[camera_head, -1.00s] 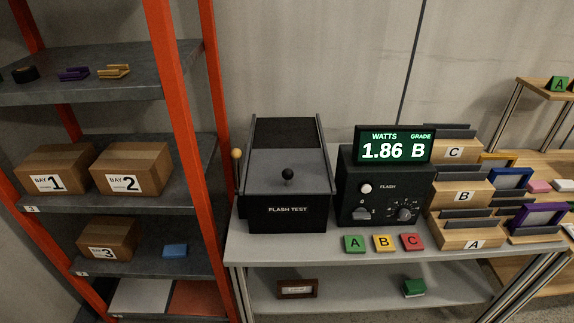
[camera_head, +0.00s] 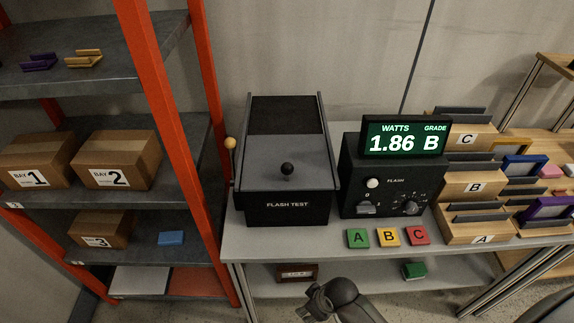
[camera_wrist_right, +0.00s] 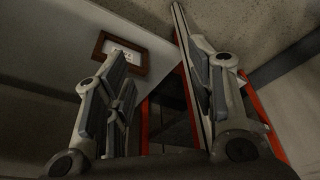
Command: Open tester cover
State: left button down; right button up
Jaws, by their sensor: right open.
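The flash tester is a dark box (camera_head: 286,208) labelled FLASH TEST on the grey bench. Its grey cover (camera_head: 255,170) lies closed across the front part of the top, with a black ball knob (camera_head: 287,169) on it. My right gripper (camera_head: 312,303) is low in the head view, in front of the bench's front edge and below the tester, apart from it. In the right wrist view its fingers (camera_wrist_right: 155,95) are spread wide with nothing between them. My left gripper is not in view.
The meter (camera_head: 390,180) reading 1.86 B stands right of the tester. Green, yellow and red A, B, C blocks (camera_head: 388,237) lie near the bench front. An orange-framed shelf (camera_head: 165,140) rises close on the left. Stepped racks (camera_head: 470,210) stand at the right.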

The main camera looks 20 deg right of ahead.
notch_tip(320, 180, up, 12)
jog(key=w+a+n, duration=0.2)
notch_tip(320, 180, up, 30)
jog(key=n+g+p, duration=0.1)
jog(key=n+g, duration=0.1)
jog(key=n, duration=2.1)
send_over(288, 164)
jog(key=d, duration=0.2)
jog(key=shift+y, duration=0.3)
jog(key=f+p, duration=0.1)
jog(key=f, duration=0.2)
jog(key=a+f+p, duration=0.1)
jog(key=f, duration=0.3)
jog(key=a+f+p, duration=0.1)
jog(key=f, duration=0.2)
jog(key=shift+a+f, duration=0.1)
jog(key=shift+f, duration=0.3)
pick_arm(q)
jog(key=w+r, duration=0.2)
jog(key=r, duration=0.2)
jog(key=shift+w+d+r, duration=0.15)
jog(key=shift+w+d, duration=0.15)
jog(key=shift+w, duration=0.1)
pick_arm(e)
jog(key=shift+c, duration=0.3)
grip_shut()
